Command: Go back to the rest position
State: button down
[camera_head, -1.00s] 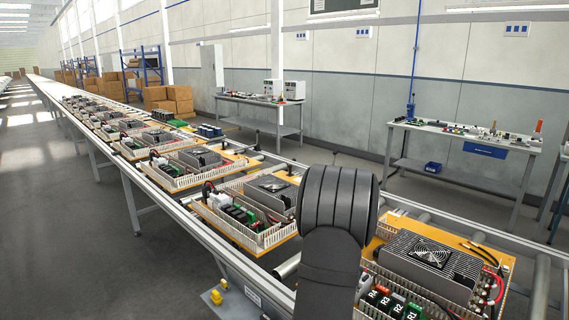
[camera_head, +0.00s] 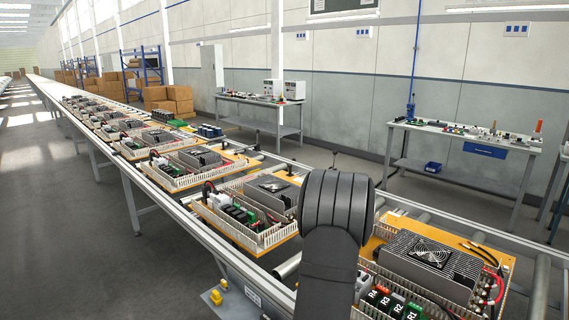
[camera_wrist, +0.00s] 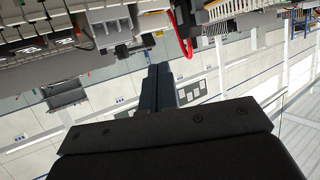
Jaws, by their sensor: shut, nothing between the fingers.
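My gripper (camera_wrist: 158,88) shows in the wrist view as dark fingers closed together beyond the wide black body at the bottom. Nothing is held between them. Its tip points toward a board with white slotted wiring duct, whose duct (camera_wrist: 250,17) runs along the top of this tilted view. A red wire (camera_wrist: 180,40) hangs near the fingertips in the picture; I cannot tell the gap, but no contact shows. In the head view my dark arm hides the gripper. The nearest orange board (camera_head: 383,229) with a fan-topped metal unit (camera_head: 430,258) lies right of my arm.
The roller conveyor (camera_head: 540,285) carries several similar boards (camera_head: 245,215) back to the left. Black and red cables stick out at the near board's right end. A workbench (camera_head: 465,140) stands by the wall beyond an open floor strip.

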jog(key=x, duration=0.5)
jog(key=v, duration=0.9)
jog(key=shift+s, duration=0.2)
jog(key=c, duration=2.1)
grip_release()
jog(key=shift+r, duration=0.1)
jog(key=o, duration=0.3)
jog(key=shift+w, duration=0.1)
jog(key=o, duration=0.4)
jog(key=shift+w+d+r+g, duration=0.15)
jog(key=shift+d+g, duration=0.05)
jog(key=shift+g, duration=0.1)
jog(key=shift+c, duration=0.2)
jog(key=o, duration=1.4)
jog(key=w+d+r+g, duration=0.1)
jog(key=r, duration=0.1)
jog(key=w+d+r+g, duration=0.1)
jog(key=d+r, duration=0.1)
jog(key=shift+w+r+g, duration=0.1)
jog(key=shift+w+g, duration=0.1)
jog(key=shift+g, duration=0.2)
jog(key=shift+o, duration=0.2)
notch_tip(320, 180, up, 5)
jog(key=g+y, duration=0.2)
jog(key=a+x, duration=0.1)
jog(key=x, duration=0.7)
jog(key=shift+w+d+f+n, duration=0.3)
jog(key=shift+d+f, duration=0.1)
